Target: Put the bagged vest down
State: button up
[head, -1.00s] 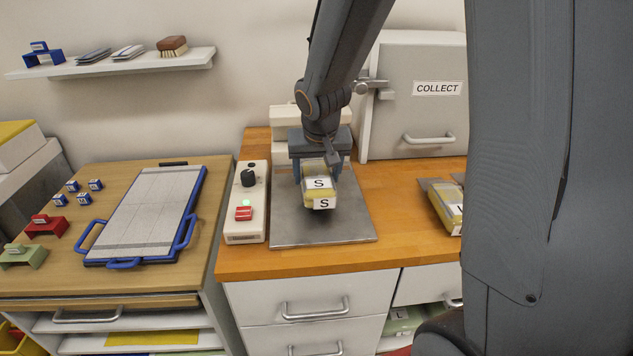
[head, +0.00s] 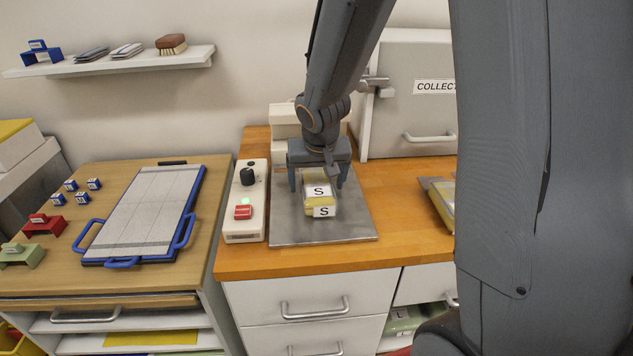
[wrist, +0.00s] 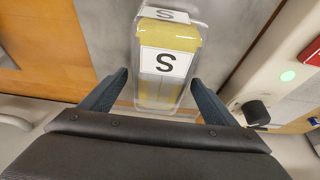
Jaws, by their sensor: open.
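The bagged vest (head: 319,204) is a yellow folded pack in clear film with two white "S" labels. It rests on the grey metal plate (head: 315,230) on the wooden counter. My gripper (head: 318,182) is open just above and behind it, with a finger on either side. In the wrist view the bagged vest (wrist: 166,62) lies ahead of the open gripper (wrist: 163,90), with gaps between the fingers and the pack's sides.
A white control box (head: 246,200) with a black knob, red button and green light stands left of the plate. A "COLLECT" cabinet (head: 405,110) stands behind right. Another bagged pack (head: 440,195) lies at right. A blue-handled board (head: 145,215) lies on the left table.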

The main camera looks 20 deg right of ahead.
jog(key=v, duration=1.2)
jog(key=shift+r, duration=0.2)
jog(key=shift+a, duration=0.1)
